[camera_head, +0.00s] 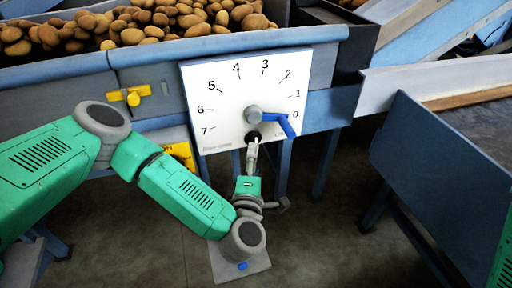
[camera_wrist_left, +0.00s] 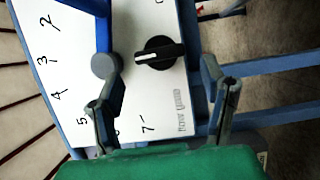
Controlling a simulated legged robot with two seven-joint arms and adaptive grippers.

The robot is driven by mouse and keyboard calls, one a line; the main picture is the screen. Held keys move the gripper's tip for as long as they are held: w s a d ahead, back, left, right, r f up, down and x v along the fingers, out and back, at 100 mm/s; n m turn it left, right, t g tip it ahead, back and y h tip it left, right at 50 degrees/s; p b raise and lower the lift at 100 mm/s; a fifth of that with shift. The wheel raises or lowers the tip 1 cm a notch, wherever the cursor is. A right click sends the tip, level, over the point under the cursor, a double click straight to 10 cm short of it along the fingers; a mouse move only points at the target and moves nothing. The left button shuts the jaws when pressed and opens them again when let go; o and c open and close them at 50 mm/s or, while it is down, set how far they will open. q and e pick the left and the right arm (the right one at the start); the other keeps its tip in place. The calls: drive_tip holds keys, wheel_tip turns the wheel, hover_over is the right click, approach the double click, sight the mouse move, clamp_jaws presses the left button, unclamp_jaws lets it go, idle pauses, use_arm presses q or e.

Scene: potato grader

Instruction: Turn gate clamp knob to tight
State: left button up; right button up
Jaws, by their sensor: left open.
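The black clamp knob (camera_head: 253,136) sits low on the white dial plate (camera_head: 222,101), below the grey hub (camera_head: 253,113). In the left wrist view the round black knob (camera_wrist_left: 168,47) has a raised bar with a pale line, pointing left in that picture. My left gripper (camera_head: 252,153) is at the plate's lower edge, just below the knob. In the left wrist view my left gripper (camera_wrist_left: 163,98) is open, its fingers apart on either side of the knob's line; no contact shows. The small print on the plate is unreadable. My right gripper is out of view.
A blue lever (camera_head: 288,124) extends right from the hub near the 0 mark, close to the knob. A yellow handle (camera_head: 130,96) is left of the plate. A potato-filled trough (camera_head: 220,45) runs above. A blue-grey panel (camera_head: 440,160) stands right.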

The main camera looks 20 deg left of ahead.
sight(253, 137)
use_arm(q)
drive_tip(key=x, duration=0.7)
drive_tip(key=shift+a+b, duration=0.1)
drive_tip(key=shift+b, duration=0.25)
drive_tip(key=shift+s, duration=0.1)
drive_tip(key=c, duration=0.9)
